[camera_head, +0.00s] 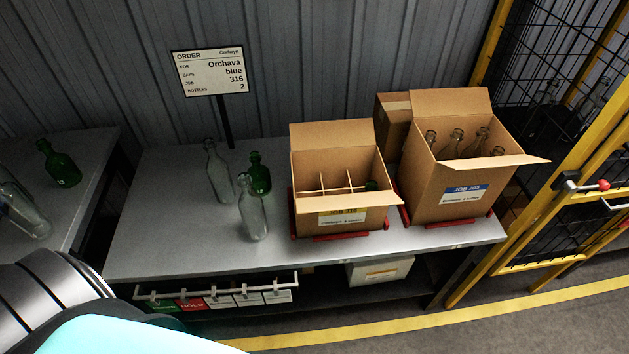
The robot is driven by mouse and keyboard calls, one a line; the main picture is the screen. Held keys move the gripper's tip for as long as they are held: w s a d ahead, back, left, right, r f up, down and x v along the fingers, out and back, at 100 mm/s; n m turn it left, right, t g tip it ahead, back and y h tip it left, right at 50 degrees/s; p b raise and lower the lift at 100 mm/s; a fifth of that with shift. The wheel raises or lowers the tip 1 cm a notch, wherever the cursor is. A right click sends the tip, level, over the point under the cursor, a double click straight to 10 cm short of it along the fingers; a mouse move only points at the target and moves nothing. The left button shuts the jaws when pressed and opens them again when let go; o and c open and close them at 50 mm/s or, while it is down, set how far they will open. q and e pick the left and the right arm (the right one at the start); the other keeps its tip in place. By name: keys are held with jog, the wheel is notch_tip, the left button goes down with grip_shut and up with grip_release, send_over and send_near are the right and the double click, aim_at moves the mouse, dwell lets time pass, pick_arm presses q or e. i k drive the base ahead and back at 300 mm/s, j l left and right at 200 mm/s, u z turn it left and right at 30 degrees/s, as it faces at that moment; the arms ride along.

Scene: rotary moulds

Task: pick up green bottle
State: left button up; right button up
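A green bottle (259,174) stands upright on the grey table, partly hidden by a clear bottle (252,212) in front of it. Another clear bottle (217,168) stands just to its left. A second green bottle (60,167) is on the separate left table, slightly apart from clear bottles (22,207). A dark and cyan part of my arm fills the lower left. Neither gripper is in view.
A second open box (455,199) holds several bottles at the right. An order sign (208,73) stands behind the table (160,230). A yellow-framed cage (470,287) borders the right side. The table's left front is clear.

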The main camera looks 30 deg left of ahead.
aim_at(261, 174)
jog(key=u, duration=1.25)
